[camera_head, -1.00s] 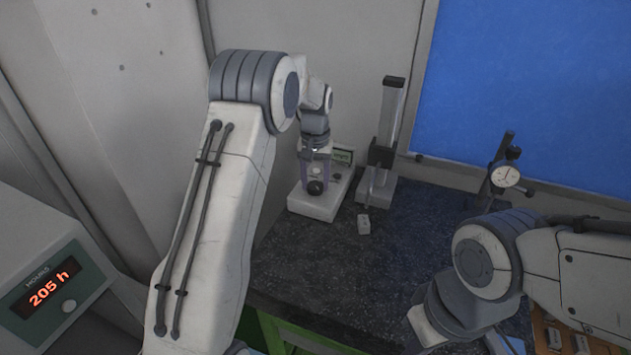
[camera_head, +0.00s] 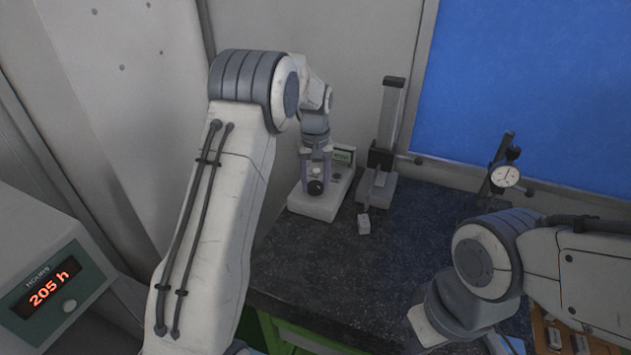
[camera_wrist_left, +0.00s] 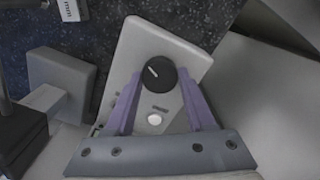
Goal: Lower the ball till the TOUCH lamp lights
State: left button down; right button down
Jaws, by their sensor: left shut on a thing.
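A white instrument (camera_head: 318,204) stands at the back left of the dark bench. A black knob (camera_wrist_left: 160,74) with a white pointer line is on its top face, also seen in the head view (camera_head: 315,187). My left gripper (camera_wrist_left: 158,88) comes down from above; its purple fingers are closed on either side of the knob. A round white button or lamp (camera_wrist_left: 154,119) sits near the knob, between the fingers; its small label is unreadable. A small display (camera_head: 343,155) on the instrument's back right is too small to read. I cannot make out the ball. My right gripper is out of view.
A dial gauge (camera_head: 505,176) stands further right. My right arm covers the bench's right front; the bench middle is clear.

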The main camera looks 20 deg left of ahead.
aim_at(315, 185)
pick_arm(q)
jog(key=shift+c, duration=1.2)
grip_release()
jog(key=shift+r+b, duration=0.4)
jog(key=shift+r, duration=0.2)
notch_tip(315, 185, up, 9)
jog(key=b, duration=0.2)
jog(key=shift+r, duration=0.2)
